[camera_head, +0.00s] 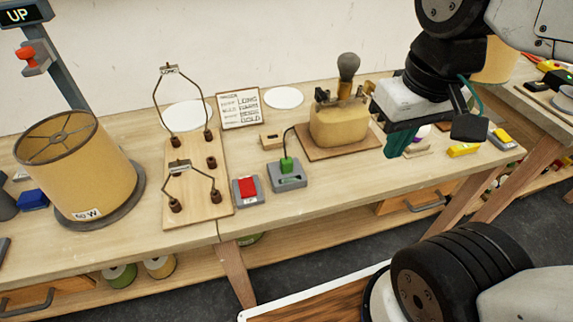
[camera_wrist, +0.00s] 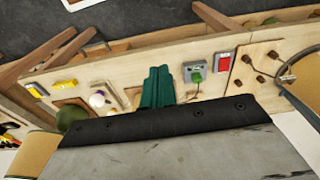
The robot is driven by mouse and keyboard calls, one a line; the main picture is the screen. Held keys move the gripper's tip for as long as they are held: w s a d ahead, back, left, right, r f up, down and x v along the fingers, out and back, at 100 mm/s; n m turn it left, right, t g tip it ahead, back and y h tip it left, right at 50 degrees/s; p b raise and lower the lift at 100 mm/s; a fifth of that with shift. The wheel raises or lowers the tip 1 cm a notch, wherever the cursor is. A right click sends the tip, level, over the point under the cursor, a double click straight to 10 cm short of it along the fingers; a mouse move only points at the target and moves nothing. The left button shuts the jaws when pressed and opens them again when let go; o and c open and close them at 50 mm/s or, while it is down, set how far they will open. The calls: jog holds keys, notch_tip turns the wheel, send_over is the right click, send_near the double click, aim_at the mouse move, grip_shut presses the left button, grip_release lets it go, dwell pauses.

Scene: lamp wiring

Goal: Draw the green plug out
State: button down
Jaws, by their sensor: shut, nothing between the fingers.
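The green plug (camera_head: 287,165) stands upright in a grey socket box (camera_head: 288,180) on the bench, with a dark cord rising from it and curving toward the lamp base. In the wrist view the green plug (camera_wrist: 196,77) sits in the grey socket box (camera_wrist: 192,67), right of my fingers. My gripper (camera_head: 398,150) is to the right of the plug, past the lamp base, above the bench and apart from the plug. In the wrist view my gripper's teal fingers (camera_wrist: 157,86) are together and hold nothing.
A tan lamp base (camera_head: 340,125) on a brown board stands between plug and gripper. A red switch box (camera_head: 247,190) is just left of the socket. A wooden peg board (camera_head: 190,180) with wire frames and a shaded lamp (camera_head: 85,165) are further left. Yellow blocks (camera_head: 463,150) lie right.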

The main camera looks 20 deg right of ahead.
jog(key=c, duration=2.1)
grip_release()
jog(key=shift+c, duration=0.2)
jog(key=o, duration=1)
jog(key=shift+w+a+f+g, duration=0.1)
jog(key=shift+a+f+g, duration=0.1)
jog(key=shift+f+g, duration=0.1)
jog(key=shift+o, duration=0.7)
jog(key=w+a+f+n+g, duration=0.1)
jog(key=w+a+f+g, duration=0.1)
jog(key=w+f, duration=0.4)
jog(key=shift+w+a, duration=0.7)
jog(key=shift+w, duration=0.35)
jog(key=m+t, duration=0.1)
send_over(286, 160)
notch_tip(286, 160, down, 9)
jog(key=shift+f, duration=3.9)
